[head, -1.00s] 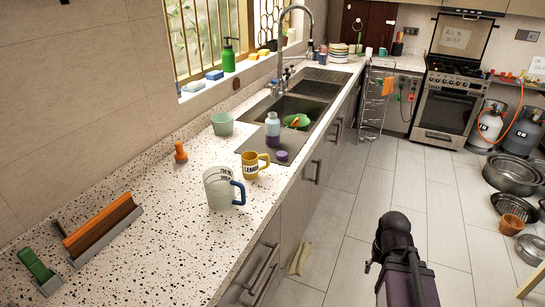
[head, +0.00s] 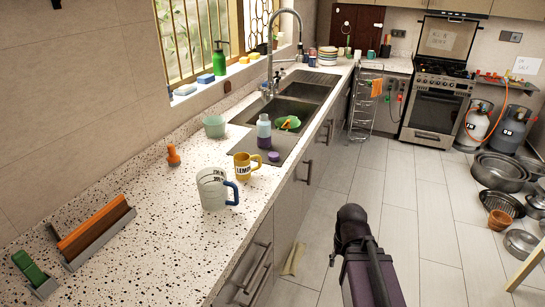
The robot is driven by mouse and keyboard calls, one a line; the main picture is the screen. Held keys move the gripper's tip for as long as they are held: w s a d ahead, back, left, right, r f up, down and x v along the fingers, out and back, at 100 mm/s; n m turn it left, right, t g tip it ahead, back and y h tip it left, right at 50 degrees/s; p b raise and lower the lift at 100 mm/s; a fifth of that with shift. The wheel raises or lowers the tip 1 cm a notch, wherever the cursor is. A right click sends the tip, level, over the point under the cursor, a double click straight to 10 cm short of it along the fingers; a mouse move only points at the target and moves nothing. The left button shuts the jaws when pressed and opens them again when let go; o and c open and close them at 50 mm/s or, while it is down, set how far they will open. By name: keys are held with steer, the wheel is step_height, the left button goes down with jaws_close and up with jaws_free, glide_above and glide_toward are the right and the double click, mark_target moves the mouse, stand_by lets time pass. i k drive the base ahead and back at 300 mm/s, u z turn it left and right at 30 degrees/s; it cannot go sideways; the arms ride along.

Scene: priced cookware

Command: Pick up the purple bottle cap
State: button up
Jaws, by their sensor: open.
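The purple bottle cap (head: 274,156) lies on the grey drainboard beside the sink, near the counter's front edge. A clear bottle with a purple lower part (head: 263,133) stands upright just behind and left of it. A yellow mug with dark lettering (head: 242,167) stands to the left of the cap, a small gap away. Part of my dark arm (head: 368,262) rises at the bottom, over the floor to the right of the counter. My gripper's fingers do not show in this view.
A large clear mug with a blue handle (head: 213,188) stands nearer on the speckled counter (head: 150,190). A pale green cup (head: 214,126) is behind. The sink (head: 283,112) holds a green bowl (head: 287,123). Pans lie on the floor at right; the middle floor is clear.

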mark_target(272, 156)
steer(key=z, duration=0.05)
steer(key=i, duration=1)
steer(key=u, duration=0.05)
